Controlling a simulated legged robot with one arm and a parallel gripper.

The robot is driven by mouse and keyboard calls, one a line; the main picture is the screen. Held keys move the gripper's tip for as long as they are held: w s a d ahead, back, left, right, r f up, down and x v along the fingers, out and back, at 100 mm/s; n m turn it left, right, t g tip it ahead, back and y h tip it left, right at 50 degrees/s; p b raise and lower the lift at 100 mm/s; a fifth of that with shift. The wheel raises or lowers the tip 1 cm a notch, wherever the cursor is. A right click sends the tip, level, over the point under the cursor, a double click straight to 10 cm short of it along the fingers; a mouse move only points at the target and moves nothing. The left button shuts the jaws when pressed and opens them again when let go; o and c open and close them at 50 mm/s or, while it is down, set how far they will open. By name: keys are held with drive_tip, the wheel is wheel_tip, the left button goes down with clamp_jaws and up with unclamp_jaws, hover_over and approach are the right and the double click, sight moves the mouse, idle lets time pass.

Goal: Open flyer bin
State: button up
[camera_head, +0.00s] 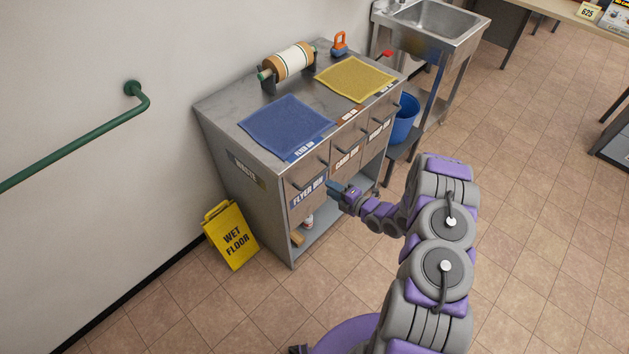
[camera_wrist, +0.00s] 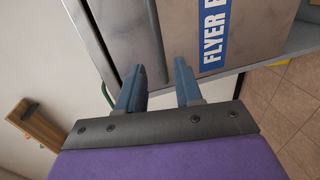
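The flyer bin (camera_head: 304,186) is the left front of the grey cabinet, with a white-on-blue FLYER BIN label. It looks closed. Its front and part of the label also show in the wrist view (camera_wrist: 250,22). My gripper (camera_head: 335,188) is just in front of the cabinet, at the lower right of the flyer bin front. In the wrist view my gripper (camera_wrist: 159,68) has its two blue fingers apart. The bin's dark bar handle (camera_wrist: 155,40) runs down between the fingertips, with gaps visible on both sides. How deep the fingers reach around it is hard to tell.
The card bin (camera_head: 347,152) and another bin are to the right. A blue cloth (camera_head: 287,125) and yellow cloth (camera_head: 355,78) lie on top. A yellow wet-floor sign (camera_head: 231,236) stands at the cabinet's left. An open lower shelf (camera_head: 318,236) holds small items. Floor to the right is clear.

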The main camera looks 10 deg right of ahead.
sight(316, 178)
drive_tip(key=b+x, duration=0.1)
drive_tip(key=x, duration=0.8)
drive_tip(key=shift+b, duration=0.4)
drive_tip(key=shift+d, duration=0.1)
clamp_jaws()
